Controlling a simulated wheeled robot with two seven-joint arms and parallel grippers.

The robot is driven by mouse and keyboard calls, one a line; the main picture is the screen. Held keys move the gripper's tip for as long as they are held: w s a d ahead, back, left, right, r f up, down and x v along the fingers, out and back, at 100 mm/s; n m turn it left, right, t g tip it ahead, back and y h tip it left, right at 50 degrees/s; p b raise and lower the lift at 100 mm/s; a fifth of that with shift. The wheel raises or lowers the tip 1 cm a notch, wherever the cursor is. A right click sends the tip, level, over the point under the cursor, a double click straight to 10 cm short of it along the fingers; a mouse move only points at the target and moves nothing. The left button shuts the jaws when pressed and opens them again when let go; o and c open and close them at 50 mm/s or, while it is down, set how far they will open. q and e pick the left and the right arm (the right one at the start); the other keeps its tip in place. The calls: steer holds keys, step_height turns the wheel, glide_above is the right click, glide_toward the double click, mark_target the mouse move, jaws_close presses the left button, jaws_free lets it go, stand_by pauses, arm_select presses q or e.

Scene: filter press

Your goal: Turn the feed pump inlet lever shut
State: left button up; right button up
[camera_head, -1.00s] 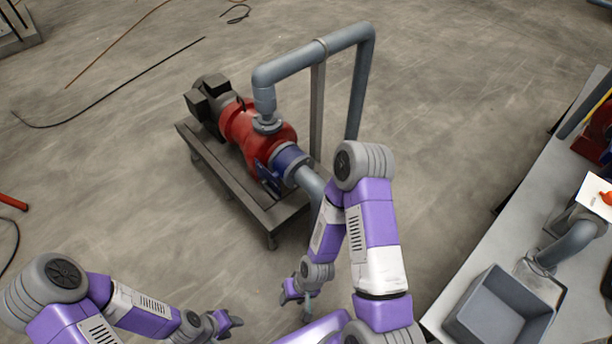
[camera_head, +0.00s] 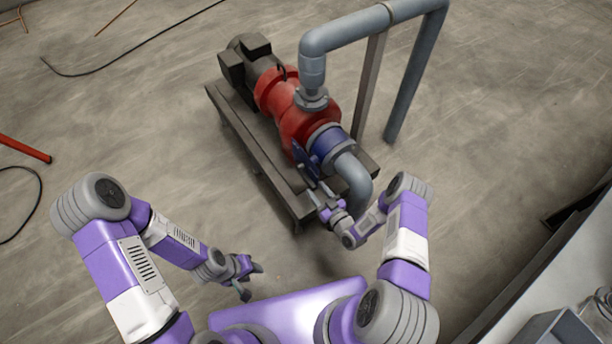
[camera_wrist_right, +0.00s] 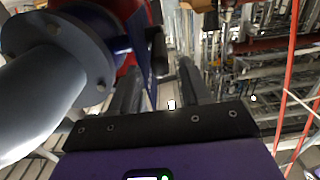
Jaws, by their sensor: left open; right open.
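The red feed pump (camera_head: 306,122) stands on a low frame, with a blue valve section (camera_head: 328,143) on its inlet pipe. A blue lever (camera_head: 304,160) hangs along the near side of that section; its lower end is hard to make out. My right gripper (camera_head: 318,192) is open just below and beside the lever. In the right wrist view, my right gripper's fingers (camera_wrist_right: 162,85) are apart, with blue and dark parts of the valve near their tips. I cannot tell whether they touch the lever. My left gripper (camera_head: 252,278) is open and empty, low above the floor.
A grey pipe (camera_head: 355,180) bends down from the inlet close to my right gripper; its flange (camera_wrist_right: 75,50) is left of the fingers. An overhead pipe (camera_head: 350,32) and a post (camera_head: 370,85) stand behind.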

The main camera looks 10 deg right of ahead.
mark_target(301, 171)
steer(key=b+x, duration=0.1)
steer(key=x, duration=0.4)
steer(key=shift+a+b, duration=0.1)
steer(key=shift+b, duration=0.2)
steer(key=shift+w+a, duration=0.25)
steer(key=shift+w, duration=0.45)
jaws_close()
